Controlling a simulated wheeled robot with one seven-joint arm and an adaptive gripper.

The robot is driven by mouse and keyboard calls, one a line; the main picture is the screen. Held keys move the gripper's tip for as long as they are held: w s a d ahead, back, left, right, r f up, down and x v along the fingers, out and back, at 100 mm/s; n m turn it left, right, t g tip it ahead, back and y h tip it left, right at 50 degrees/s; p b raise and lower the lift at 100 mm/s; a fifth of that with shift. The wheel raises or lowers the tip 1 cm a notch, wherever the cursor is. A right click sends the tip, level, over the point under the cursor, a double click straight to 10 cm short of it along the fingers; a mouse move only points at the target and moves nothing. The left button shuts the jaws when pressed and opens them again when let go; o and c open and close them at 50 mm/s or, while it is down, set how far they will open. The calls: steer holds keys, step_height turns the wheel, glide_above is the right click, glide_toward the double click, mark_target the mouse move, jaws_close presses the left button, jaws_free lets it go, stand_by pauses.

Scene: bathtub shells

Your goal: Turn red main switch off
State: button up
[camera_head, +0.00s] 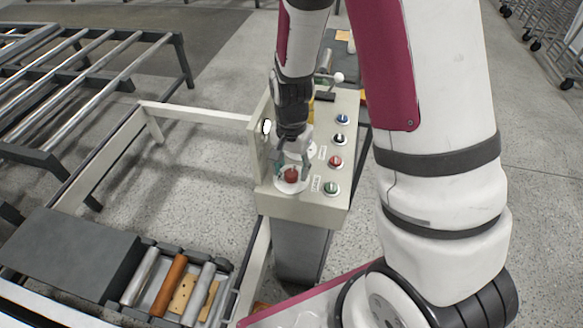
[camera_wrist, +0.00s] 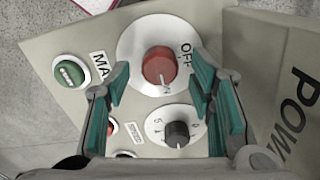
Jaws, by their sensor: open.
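The red main switch (camera_head: 291,175) is a round red knob on a white disc on the sloped control panel. In the wrist view the red knob (camera_wrist: 159,66) stands on its white dial plate, with an "OFF" label at its upper right. My gripper (camera_head: 291,165) is over the knob from above. In the wrist view my gripper (camera_wrist: 163,80) is open, its teal-padded fingers apart to the left and right of the red knob. I cannot tell whether either finger touches the knob.
The beige control panel (camera_head: 318,202) also bears a green button (camera_head: 331,188), a red button (camera_head: 335,161), a black one (camera_head: 339,139) and a blue one (camera_head: 342,119). A black dial (camera_wrist: 177,133) sits near the red knob. A roller conveyor (camera_head: 172,285) stands at lower left.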

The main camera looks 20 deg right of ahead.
steer(key=shift+f, duration=0.4)
steer(key=shift+c, duration=0.3)
steer(key=c, duration=1.1)
